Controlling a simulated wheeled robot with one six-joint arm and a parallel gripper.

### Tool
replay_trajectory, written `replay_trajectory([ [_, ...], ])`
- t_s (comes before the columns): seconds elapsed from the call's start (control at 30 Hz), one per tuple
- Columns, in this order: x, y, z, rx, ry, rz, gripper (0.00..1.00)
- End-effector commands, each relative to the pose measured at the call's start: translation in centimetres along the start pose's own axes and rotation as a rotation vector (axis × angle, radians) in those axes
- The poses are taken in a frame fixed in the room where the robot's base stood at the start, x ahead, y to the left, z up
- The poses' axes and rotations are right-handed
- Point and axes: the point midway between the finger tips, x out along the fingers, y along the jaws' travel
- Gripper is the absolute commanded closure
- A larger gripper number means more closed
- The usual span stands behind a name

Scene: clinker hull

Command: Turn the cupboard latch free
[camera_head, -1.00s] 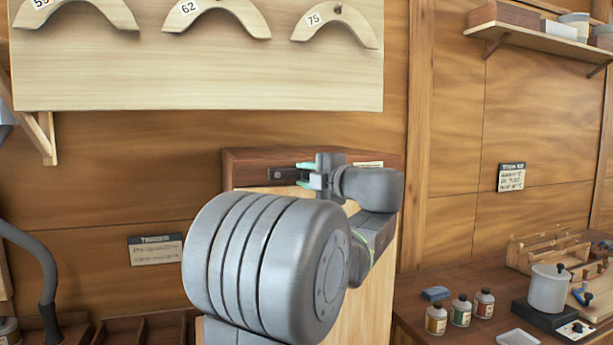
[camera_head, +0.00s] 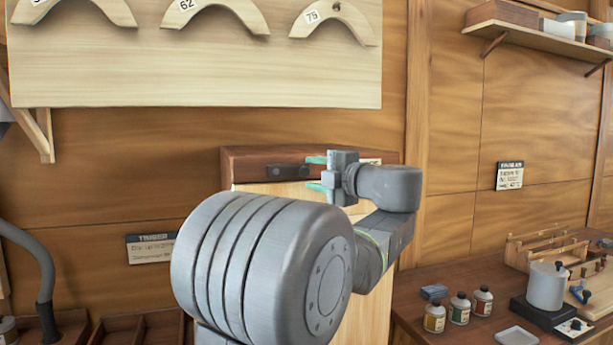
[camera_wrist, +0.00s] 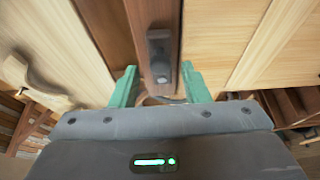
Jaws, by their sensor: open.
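The latch (camera_head: 288,171) is a small dark bar on the dark wooden rail (camera_head: 240,162) at the top of the pale cupboard front. It lies roughly level in the head view. In the wrist view the latch (camera_wrist: 159,50) runs lengthwise along the rail, with a pale round spot at its near end. My gripper (camera_head: 315,173) is open, its green fingertips just right of the latch in the head view. In the wrist view my gripper (camera_wrist: 159,72) straddles the line of the latch's near end, with a gap on both sides. My arm hides part of the cupboard front.
A pale board (camera_head: 200,60) with curved wooden pieces hangs above the cupboard. A shelf (camera_head: 540,38) is at upper right.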

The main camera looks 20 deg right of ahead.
Motion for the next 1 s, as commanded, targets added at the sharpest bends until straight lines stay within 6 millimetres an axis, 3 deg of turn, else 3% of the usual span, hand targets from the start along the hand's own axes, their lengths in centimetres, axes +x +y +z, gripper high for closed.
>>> replay_trajectory([
  [0.2, -5.0, -0.2, 0.1, -0.003, -0.005, -0.001, 0.58],
  [0.4, -8.2, -0.1, 0.1, -0.002, -0.003, 0.000, 0.58],
  [0.6, -9.7, -0.1, 0.0, -0.001, 0.000, -0.001, 0.58],
  [1.0, -9.8, 0.0, 0.0, -0.001, 0.001, 0.000, 0.58],
])
